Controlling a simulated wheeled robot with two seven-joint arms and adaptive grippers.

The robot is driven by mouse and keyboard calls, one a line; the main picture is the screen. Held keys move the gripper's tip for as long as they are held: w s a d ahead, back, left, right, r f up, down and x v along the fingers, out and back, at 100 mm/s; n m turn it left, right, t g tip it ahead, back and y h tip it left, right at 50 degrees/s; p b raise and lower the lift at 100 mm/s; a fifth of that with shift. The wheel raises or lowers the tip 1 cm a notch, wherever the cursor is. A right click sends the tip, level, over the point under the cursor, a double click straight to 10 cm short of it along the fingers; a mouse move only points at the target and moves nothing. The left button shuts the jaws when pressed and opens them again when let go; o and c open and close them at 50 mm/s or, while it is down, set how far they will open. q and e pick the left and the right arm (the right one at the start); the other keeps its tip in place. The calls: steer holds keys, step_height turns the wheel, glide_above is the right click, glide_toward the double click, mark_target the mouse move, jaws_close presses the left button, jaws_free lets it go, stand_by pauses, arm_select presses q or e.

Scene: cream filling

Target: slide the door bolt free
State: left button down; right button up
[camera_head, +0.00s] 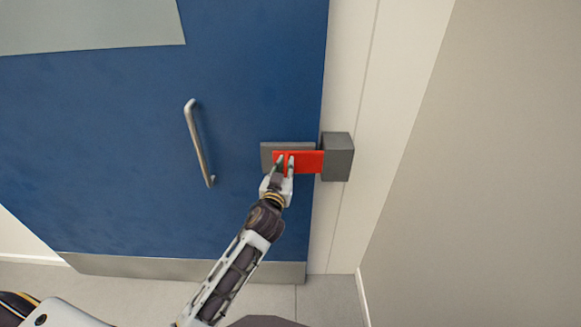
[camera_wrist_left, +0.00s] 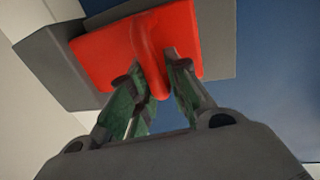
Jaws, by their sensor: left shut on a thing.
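The red door bolt (camera_head: 308,161) lies across a grey plate (camera_head: 284,146) on the blue door (camera_head: 110,150). Its right end meets the dark grey block (camera_head: 338,157) on the door frame. My left gripper (camera_head: 285,160) is at the left part of the bolt. In the left wrist view the red bolt (camera_wrist_left: 110,52) has a raised handle (camera_wrist_left: 151,50), and my left gripper (camera_wrist_left: 158,80) has its green-padded fingers on both sides of that handle, shut on it. My right gripper is not in view.
A metal pull handle (camera_head: 198,143) stands out from the door to the left of the bolt. A pale wall (camera_head: 490,170) is on the right. A metal kick strip (camera_head: 180,268) runs along the door's bottom, above the grey floor.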

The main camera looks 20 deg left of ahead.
arm_select(q)
steer(key=shift+s+a+f, duration=0.1)
steer(key=shift+s+a, duration=0.1)
steer(key=shift+a, duration=0.4)
steer(key=shift+s+a, duration=0.2)
steer(key=shift+a, duration=0.4)
steer(key=c, duration=1.5)
jaws_free()
steer(key=shift+o, duration=0.2)
steer(key=s+d, duration=0.1)
steer(key=s, duration=1.1)
